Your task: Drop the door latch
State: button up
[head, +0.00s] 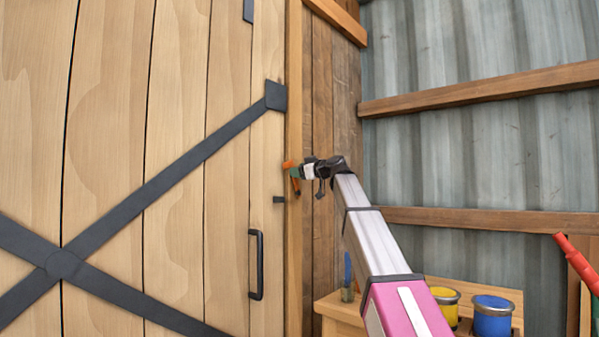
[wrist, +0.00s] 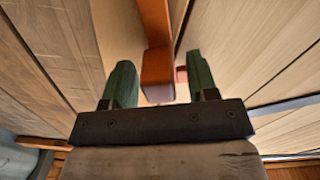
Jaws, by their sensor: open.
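The wooden door (head: 180,110) fills the left of the head view and looks closed against its post. An orange latch bar (head: 295,184) stands near upright at the post, partly hidden by my gripper. A small dark bracket (head: 279,199) sits on the door's edge, just left of and below the bar. My gripper (head: 294,171) is open at the bar. In the wrist view the orange bar (wrist: 156,45) appears between the two green fingers of my gripper (wrist: 160,82), with gaps on both sides; contact is not visible. A small reddish piece (wrist: 182,76) shows behind it.
A black door handle (head: 257,265) is below the bracket. A wooden bench (head: 340,308) at lower right holds a yellow paint can (head: 446,307) and a blue one (head: 492,318). A red-handled tool (head: 575,258) leans at far right. The corrugated wall (head: 480,150) has wooden rails.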

jog(key=shift+c, duration=0.3)
grip_shut()
